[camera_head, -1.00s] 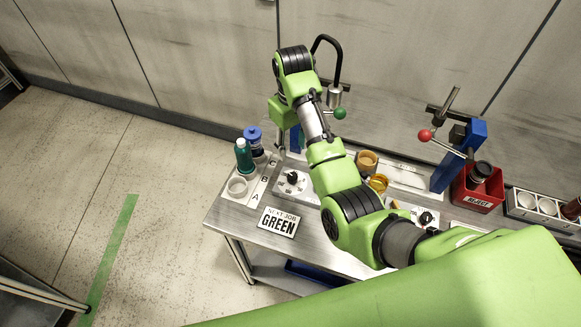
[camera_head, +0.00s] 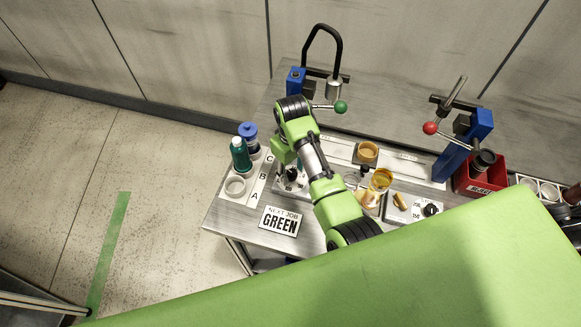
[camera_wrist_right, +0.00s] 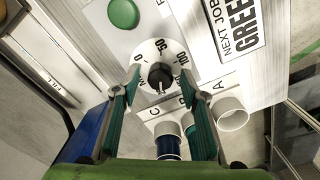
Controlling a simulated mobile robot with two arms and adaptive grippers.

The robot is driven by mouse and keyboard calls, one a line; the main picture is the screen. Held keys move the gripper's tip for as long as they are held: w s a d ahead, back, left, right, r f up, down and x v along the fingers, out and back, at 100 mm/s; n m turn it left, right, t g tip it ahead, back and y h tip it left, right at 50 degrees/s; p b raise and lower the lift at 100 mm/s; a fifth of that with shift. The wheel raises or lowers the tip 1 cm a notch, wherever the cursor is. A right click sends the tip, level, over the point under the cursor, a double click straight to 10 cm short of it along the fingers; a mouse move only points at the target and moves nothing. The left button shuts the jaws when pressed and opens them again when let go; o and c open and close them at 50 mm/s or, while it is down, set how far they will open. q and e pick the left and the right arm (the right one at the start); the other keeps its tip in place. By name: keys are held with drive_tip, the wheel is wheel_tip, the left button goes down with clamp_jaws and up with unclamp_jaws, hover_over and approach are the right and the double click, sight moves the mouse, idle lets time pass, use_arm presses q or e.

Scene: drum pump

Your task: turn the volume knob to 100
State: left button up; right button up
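The volume knob (camera_wrist_right: 160,76) is small and black, on a round white dial (camera_wrist_right: 152,52) marked 50 and 100 in the right wrist view. Its pointer direction is not clear. My right gripper (camera_wrist_right: 160,82) is open, with one finger on each side of the knob in the picture. I see a gap on both sides; I cannot tell whether the tips are down around the knob or above it. In the head view my right gripper (camera_head: 289,172) is over the knob's panel (camera_head: 281,183), hiding most of it. My left gripper is not in view.
A green button (camera_wrist_right: 123,13) lies beside the dial. A green bottle (camera_head: 241,157), a blue-capped bottle (camera_head: 248,133) and a white ring (camera_head: 235,186) stand left of the panel. A NEXT JOB GREEN sign (camera_head: 280,221) lies in front. A lever press (camera_head: 335,88) stands behind.

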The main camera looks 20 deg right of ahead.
drive_tip(key=shift+s+r, duration=0.1)
drive_tip(key=c, duration=1.1)
drive_tip(key=n, duration=0.5)
drive_tip(key=shift+d+n, duration=0.1)
drive_tip(key=shift+n, duration=0.3)
drive_tip(key=n, duration=1)
drive_tip(key=shift+n, duration=0.4)
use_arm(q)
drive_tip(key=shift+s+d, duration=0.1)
use_arm(e)
drive_tip(key=n, duration=0.6)
drive_tip(key=shift+s+n, duration=0.1)
drive_tip(key=shift+n, duration=0.2)
